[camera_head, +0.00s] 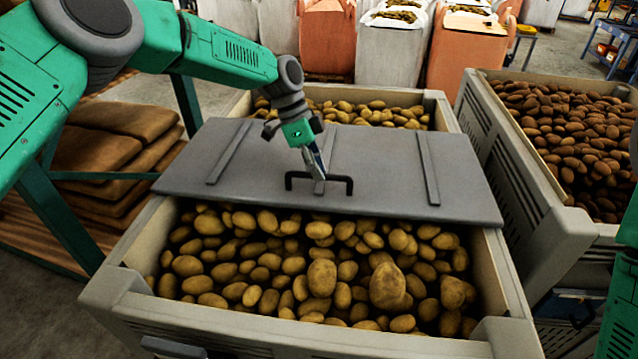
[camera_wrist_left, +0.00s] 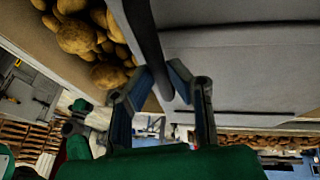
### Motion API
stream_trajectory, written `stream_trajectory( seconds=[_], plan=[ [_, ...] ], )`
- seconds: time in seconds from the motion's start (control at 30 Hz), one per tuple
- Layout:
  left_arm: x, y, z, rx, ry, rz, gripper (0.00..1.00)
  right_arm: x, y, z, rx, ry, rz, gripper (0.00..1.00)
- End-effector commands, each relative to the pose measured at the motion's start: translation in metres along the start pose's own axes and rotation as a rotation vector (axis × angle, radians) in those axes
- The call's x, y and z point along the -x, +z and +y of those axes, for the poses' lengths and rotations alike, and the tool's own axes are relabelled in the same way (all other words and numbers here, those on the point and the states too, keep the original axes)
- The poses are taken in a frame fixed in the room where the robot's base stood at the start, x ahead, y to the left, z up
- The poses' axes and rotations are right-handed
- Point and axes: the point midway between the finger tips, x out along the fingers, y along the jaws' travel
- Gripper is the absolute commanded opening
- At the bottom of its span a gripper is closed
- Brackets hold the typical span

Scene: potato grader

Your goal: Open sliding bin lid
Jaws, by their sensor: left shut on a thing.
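A flat grey lid (camera_head: 390,152) lies across the middle of the bin (camera_head: 130,259) full of potatoes. Potatoes show both in front of the lid and behind it. A black bar handle (camera_head: 345,180) stands on the lid near its front edge. My left gripper (camera_head: 317,172) reaches down to the handle and is shut on its bar. In the left wrist view the fingers (camera_wrist_left: 160,92) close around the dark handle bar (camera_wrist_left: 146,40), beside the grey lid (camera_wrist_left: 240,75). My right gripper is out of view; only a bit of green arm shows at the right edge.
A second bin (camera_head: 525,205) of darker potatoes (camera_head: 560,115) stands close on the right. Stacked brown sacks (camera_head: 105,150) lie on the left. Large white and orange bags (camera_head: 325,40) stand behind. A narrow gap separates the two bins.

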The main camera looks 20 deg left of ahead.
Motion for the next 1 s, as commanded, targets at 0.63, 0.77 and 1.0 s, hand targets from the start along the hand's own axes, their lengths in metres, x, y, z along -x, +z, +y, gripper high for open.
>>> stream_trajectory(
  seconds=[0.63, 0.77, 1.0],
  plan=[
    [-0.001, 0.004, -0.004, 0.004, 0.000, -0.006, 0.34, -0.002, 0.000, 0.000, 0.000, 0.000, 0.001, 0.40],
    [-0.001, 0.000, -0.002, 0.003, -0.001, -0.006, 0.34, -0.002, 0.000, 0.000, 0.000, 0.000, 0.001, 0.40],
    [0.017, -0.002, -0.003, 0.003, -0.003, -0.005, 0.34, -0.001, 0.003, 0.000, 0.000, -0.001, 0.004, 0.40]
  ],
)
